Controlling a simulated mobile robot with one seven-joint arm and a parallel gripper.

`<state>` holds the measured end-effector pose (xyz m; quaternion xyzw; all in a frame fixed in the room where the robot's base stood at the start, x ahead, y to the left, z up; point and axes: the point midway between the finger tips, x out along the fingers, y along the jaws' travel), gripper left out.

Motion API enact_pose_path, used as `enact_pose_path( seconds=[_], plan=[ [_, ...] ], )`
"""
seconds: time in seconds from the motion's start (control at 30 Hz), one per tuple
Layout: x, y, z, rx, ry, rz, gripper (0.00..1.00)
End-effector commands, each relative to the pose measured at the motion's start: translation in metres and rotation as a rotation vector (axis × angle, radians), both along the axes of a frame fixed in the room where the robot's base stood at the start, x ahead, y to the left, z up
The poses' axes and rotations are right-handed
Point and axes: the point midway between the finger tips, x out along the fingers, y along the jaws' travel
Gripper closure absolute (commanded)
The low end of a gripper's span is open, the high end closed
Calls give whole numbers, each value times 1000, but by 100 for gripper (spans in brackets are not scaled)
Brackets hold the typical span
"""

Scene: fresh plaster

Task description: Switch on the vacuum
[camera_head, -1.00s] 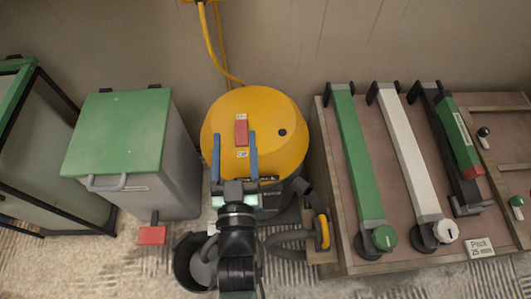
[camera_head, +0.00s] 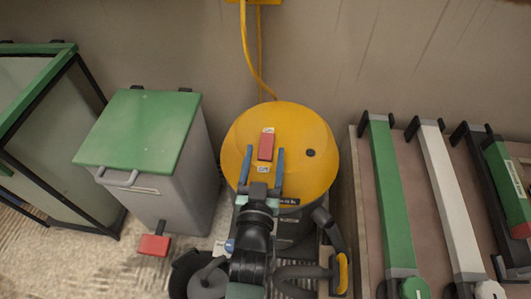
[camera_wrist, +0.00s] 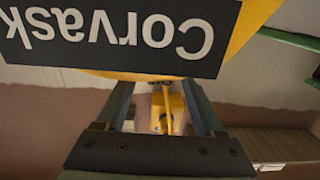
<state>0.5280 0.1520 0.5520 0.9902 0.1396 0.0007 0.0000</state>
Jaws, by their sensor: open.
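The vacuum (camera_head: 318,135) has a round yellow top with a red switch (camera_head: 265,147) between two small white labels, and a dark round spot right of it. In the head view my gripper (camera_head: 264,151) is open, one blue finger on each side of the switch. I cannot tell whether the fingers touch the switch or how high they are. In the wrist view the vacuum's black "Corvask" plate (camera_wrist: 120,40) appears upside down at the top. The switch is not visible in that view.
A grey bin with a green lid (camera_head: 140,130) and red pedal (camera_head: 153,245) stands left of the vacuum. A rack (camera_head: 358,200) with green and white bars stands close on its right. A yellow cord (camera_head: 249,55) runs up the wall behind. The vacuum's hose (camera_head: 300,272) lies in front.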

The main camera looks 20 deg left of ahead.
Motion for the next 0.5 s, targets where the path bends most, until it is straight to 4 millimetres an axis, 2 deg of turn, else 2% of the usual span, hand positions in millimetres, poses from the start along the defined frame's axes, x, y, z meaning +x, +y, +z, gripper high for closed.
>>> enact_pose_path(
  seconds=[0.2, 0.5],
  plan=[
    [17, 4, -1, 0, 1, -1, 30],
    [20, 6, 0, -1, 2, 1, 30]
  ],
)
